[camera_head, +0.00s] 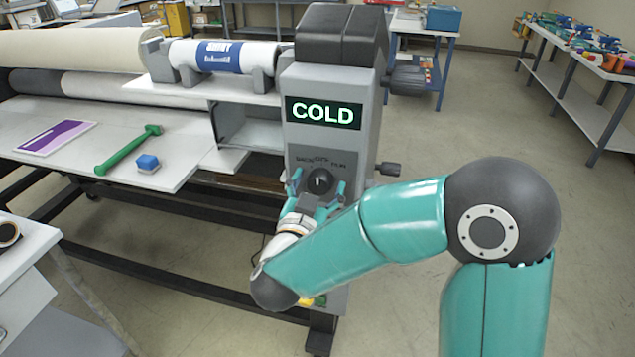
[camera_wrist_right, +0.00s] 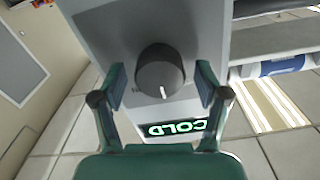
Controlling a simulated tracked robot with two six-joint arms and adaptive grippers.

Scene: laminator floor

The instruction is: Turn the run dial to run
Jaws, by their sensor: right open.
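The run dial (camera_head: 320,181) is a round black knob on the front of the grey machine head, below a lit sign (camera_head: 323,113) reading COLD. Small labels arc above the dial, and its white mark points up toward the middle one. My right gripper (camera_head: 318,190) is open at the dial, with one finger on each side. In the right wrist view, the dial (camera_wrist_right: 160,72) sits between the spread fingertips (camera_wrist_right: 161,84), with gaps visible on both sides. Its white mark points toward the upside-down COLD sign (camera_wrist_right: 176,128). My left gripper is not in view.
A side knob (camera_head: 388,169) sticks out from the machine's right. A bannered roll (camera_head: 222,57) lies above. Floor at right is clear.

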